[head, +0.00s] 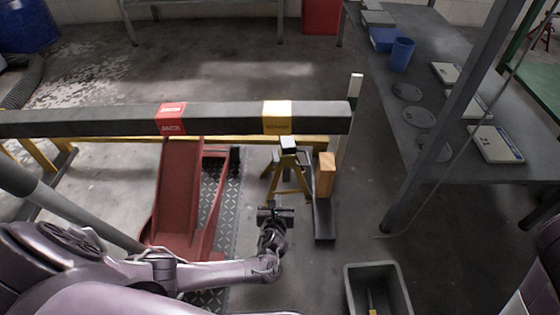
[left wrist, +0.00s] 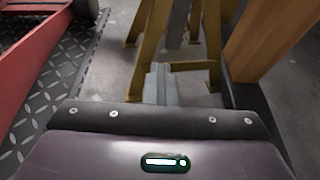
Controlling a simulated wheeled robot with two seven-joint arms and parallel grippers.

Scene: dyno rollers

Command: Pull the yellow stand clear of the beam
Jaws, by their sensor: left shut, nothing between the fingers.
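My left gripper (head: 276,208) is low, on the near side of the stand, shut and empty. In the left wrist view the closed fingers (left wrist: 160,84) point at the stand's legs (left wrist: 212,35) and lower crossbar, apparently short of them. My right gripper is out of view.
A wooden block (head: 325,175) on a dark base stands close to the stand's right. A grey bin (head: 378,268) is at the front right. Floor between base and bin is clear.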

